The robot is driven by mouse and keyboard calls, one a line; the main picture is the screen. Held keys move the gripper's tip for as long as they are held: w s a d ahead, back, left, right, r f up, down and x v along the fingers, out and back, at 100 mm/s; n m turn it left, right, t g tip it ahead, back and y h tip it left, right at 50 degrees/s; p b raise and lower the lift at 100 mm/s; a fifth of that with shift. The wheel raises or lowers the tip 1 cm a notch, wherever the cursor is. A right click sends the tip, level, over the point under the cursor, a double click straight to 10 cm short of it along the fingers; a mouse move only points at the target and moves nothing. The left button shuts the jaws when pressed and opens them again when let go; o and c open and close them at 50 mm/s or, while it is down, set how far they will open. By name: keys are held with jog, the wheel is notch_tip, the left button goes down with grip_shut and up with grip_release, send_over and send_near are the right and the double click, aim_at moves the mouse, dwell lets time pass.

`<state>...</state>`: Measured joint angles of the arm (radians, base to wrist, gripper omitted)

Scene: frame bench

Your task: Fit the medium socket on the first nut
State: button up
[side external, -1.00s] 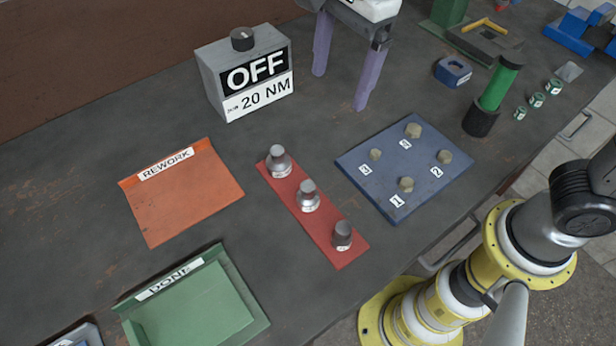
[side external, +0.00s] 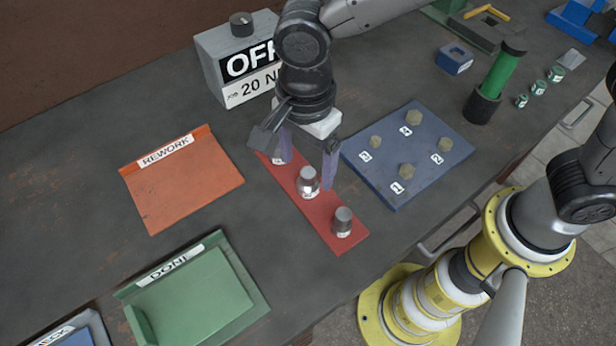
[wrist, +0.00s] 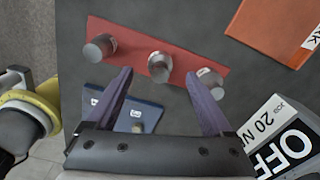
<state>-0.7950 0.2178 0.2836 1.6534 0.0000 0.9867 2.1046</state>
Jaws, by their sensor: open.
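My gripper (side external: 308,162) is open and empty, its purple fingers pointing down over the red strip (side external: 322,220). The middle socket (side external: 308,181), a grey stepped cylinder, stands upright on the strip, just below the fingers; in the wrist view it (wrist: 160,67) shows between and beyond the fingertips. A near socket (side external: 343,219) is clear of the gripper. The far socket (wrist: 208,80) is mostly hidden behind a finger in the side view. Socket label text is too small to read. The first nut (side external: 406,171) sits by label 1 on the blue plate (side external: 392,196).
The OFF / 20 NM box (side external: 222,75) stands close behind my gripper. The orange REWORK tray (side external: 185,190) and green DONE tray (side external: 195,290) lie left. Several other nuts share the blue plate. A green cylinder (side external: 500,76) in a black base stands at the right.

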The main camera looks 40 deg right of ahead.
aim_at(307, 173)
notch_tip(307, 173, down, 5)
jog(key=shift+w+d+f, duration=0.1)
jog(key=shift+d, duration=0.05)
grip_shut()
dwell(0.5)
